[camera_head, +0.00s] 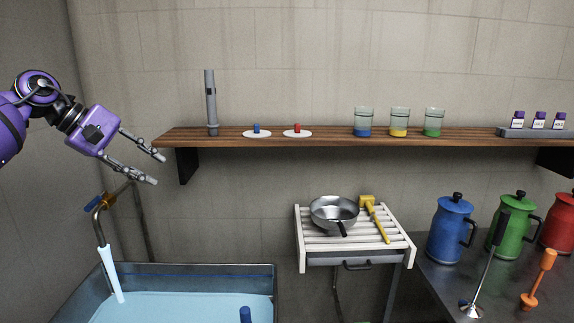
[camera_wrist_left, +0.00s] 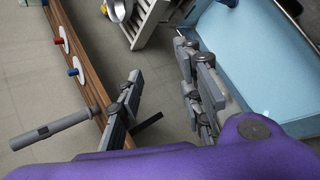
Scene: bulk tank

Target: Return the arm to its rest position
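My left arm comes in from the left in the head view, purple with a grey gripper. My left gripper (camera_head: 160,168) is open and empty, near the left end of the wooden shelf (camera_head: 330,140) and above the water tank. In the left wrist view its two fingers (camera_wrist_left: 162,85) are spread apart with floor between them. A grey cylinder (camera_head: 211,103) stands upright on the shelf's left end, to the right of the gripper and apart from it; it also shows in the left wrist view (camera_wrist_left: 52,130). My right gripper is not in view.
Below is the tank (camera_head: 190,282) with running water from a curved tap (camera_head: 100,210). A slatted rack (camera_head: 350,243) carries a pan (camera_head: 334,211) and a yellow mallet (camera_head: 374,218). Blue, green and red jugs stand on the right counter (camera_head: 440,290). Glass jars stand on the shelf.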

